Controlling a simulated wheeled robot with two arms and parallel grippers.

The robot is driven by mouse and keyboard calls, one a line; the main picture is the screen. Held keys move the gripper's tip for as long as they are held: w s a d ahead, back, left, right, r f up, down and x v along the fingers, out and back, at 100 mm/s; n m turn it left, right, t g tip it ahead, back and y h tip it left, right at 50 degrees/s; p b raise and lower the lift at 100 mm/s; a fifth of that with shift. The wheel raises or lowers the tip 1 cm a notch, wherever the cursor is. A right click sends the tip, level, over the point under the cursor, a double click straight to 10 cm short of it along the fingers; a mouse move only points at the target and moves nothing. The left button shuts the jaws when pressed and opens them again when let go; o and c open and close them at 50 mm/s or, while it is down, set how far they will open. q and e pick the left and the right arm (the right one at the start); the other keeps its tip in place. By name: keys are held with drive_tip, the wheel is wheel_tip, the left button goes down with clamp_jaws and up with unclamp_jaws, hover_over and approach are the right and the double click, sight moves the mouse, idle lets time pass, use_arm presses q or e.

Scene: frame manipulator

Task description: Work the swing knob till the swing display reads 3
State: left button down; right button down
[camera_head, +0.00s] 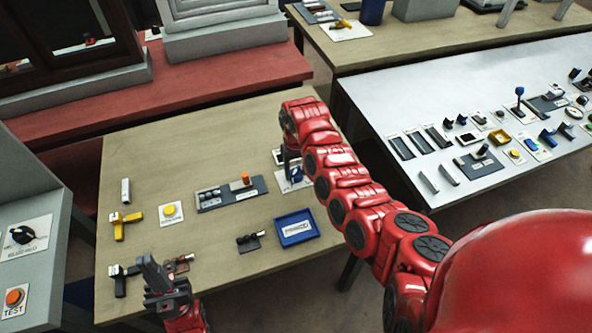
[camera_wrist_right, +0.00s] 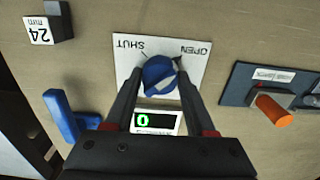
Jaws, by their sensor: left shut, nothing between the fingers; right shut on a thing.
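The blue-and-white swing knob (camera_wrist_right: 160,76) sits on a white plate (camera_wrist_right: 192,48) marked SHUT and OPEN, which appear upside down in the right wrist view. The green swing display (camera_wrist_right: 143,121) beside it reads 0. My right gripper (camera_wrist_right: 158,70) is shut on the knob, one finger on each side. In the head view the blue knob (camera_head: 297,174) shows partly behind my right arm, and the right gripper (camera_head: 289,166) is mostly hidden there. My left gripper (camera_head: 163,276) is shut and empty near the table's front left.
An orange-handled slider panel (camera_head: 232,192) lies left of the knob. A blue tray (camera_head: 297,228), a yellow button (camera_head: 170,210) and a yellow-handled tool (camera_head: 120,226) are on the same table. In the right wrist view a block marked 24 mm (camera_wrist_right: 48,27) is close by.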

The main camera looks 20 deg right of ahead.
drive_tip(key=n+p, duration=0.1)
drive_tip(key=n, duration=0.4)
drive_tip(key=shift+r, duration=0.15)
drive_tip(key=n+p, duration=0.1)
drive_tip(key=n, duration=0.3)
drive_tip(key=shift+d, duration=0.1)
drive_tip(key=shift+w+n, duration=0.1)
drive_tip(key=shift+n, duration=0.9)
drive_tip(key=shift+f+n+b, duration=0.2)
drive_tip(key=shift+n+b, duration=0.15)
drive_tip(key=shift+n, duration=0.45)
drive_tip(key=n+b, duration=0.1)
drive_tip(key=n, duration=0.2)
drive_tip(key=shift+n+b, duration=0.65)
drive_tip(key=shift+n, duration=0.45)
drive_tip(key=shift+r, duration=0.1)
